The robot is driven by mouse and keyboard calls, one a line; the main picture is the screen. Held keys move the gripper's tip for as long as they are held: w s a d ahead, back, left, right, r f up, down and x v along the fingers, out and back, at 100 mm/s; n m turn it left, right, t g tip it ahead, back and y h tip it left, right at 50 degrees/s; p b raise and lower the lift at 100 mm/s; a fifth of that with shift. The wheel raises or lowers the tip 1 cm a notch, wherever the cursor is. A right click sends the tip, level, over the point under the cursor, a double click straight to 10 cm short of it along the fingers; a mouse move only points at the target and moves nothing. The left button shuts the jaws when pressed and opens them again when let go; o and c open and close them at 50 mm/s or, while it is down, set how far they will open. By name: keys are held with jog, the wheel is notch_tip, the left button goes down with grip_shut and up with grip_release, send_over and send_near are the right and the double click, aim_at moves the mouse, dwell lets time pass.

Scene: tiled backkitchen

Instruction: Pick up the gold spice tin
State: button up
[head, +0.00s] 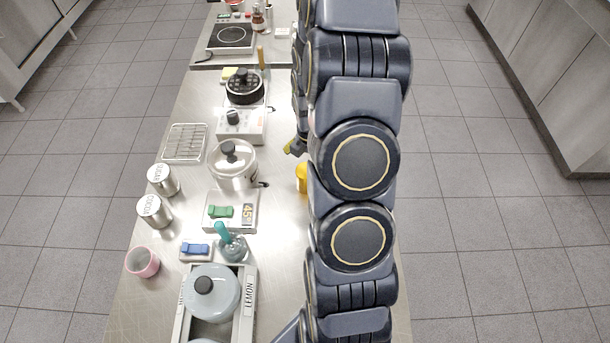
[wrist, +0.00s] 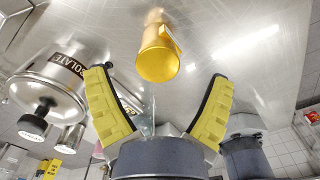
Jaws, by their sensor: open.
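A yellow-gold cylinder (wrist: 158,62) stands on the steel counter in the wrist view, with a small pale tag or handle on its right side. It seems to be the gold spice tin, but I cannot read any label on it. In the head view only its left part (head: 301,178) shows, the rest hidden behind my arm. My gripper (wrist: 158,103) is open and empty, its two yellow fingers spread apart. The cylinder is beyond the fingertips, centred between them and apart from both. In the head view one yellow fingertip (head: 295,147) shows beside my arm.
A lidded steel pot (head: 232,168) stands left of the cylinder; a scale (head: 215,224) is nearer. Sugar (head: 163,180) and cocoa (head: 154,211) canisters and a pink cup (head: 142,262) line the left side. A grey pot (head: 225,300) sits in a tray in front.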

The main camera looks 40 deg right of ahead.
jog(key=f, duration=0.5)
jog(key=shift+a+f, duration=0.25)
jog(key=shift+f, duration=0.15)
jog(key=c, duration=1.2)
